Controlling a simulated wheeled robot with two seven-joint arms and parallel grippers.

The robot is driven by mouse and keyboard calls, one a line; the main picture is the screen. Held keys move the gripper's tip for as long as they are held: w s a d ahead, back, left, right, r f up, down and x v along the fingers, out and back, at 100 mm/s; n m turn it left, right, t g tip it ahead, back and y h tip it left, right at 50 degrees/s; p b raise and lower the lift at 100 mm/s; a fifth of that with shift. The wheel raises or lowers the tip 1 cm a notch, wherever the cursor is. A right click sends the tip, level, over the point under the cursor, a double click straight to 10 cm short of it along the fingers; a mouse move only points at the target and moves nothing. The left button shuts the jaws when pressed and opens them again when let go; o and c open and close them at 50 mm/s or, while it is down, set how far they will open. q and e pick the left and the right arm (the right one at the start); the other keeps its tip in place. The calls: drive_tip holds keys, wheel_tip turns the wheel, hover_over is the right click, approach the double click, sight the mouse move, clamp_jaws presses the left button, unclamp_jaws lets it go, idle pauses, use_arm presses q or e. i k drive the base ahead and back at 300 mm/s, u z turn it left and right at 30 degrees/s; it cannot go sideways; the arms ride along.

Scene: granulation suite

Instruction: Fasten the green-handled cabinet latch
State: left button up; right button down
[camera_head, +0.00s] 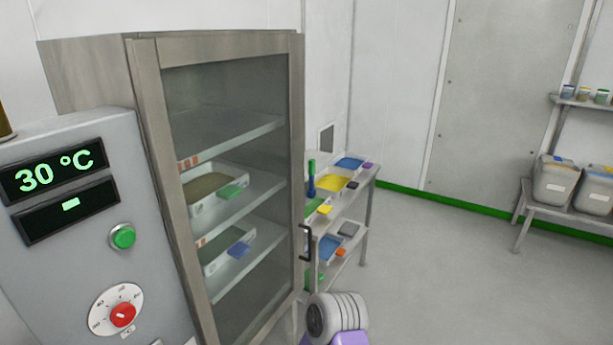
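The grey metal cabinet (144,100) stands at the left, with a glass-panelled door (225,95) that looks closed. A black bar handle (308,243) is on the door's right edge. A green upright piece (311,167) with a blue lower part shows just right of the cabinet's edge. I cannot tell whether it is the green-handled latch or an item on the cart behind. No other green handle shows on the cabinet. Neither gripper is in view; only a white ribbed part of my arm with a purple piece shows at the bottom centre.
A control panel (70,260) with a display, green button and red knob stands at the left front. A cart (368,190) with coloured trays stands behind the cabinet's right edge. Lidded bins (553,188) sit on a right-hand rack. The floor (450,270) between is clear.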

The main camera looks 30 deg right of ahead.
sight(312, 193)
drive_tip(key=z, duration=0.05)
drive_tip(key=k, duration=0.2)
drive_tip(key=z, duration=1.1)
drive_tip(key=k, duration=0.65)
drive_tip(key=z, duration=0.25)
drive_tip(key=i, duration=0.3)
drive_tip(key=z, duration=0.95)
drive_tip(key=i, duration=1.35)
drive_tip(key=u, duration=0.75)
drive_tip(key=i, duration=0.85)
drive_tip(key=u, duration=0.8)
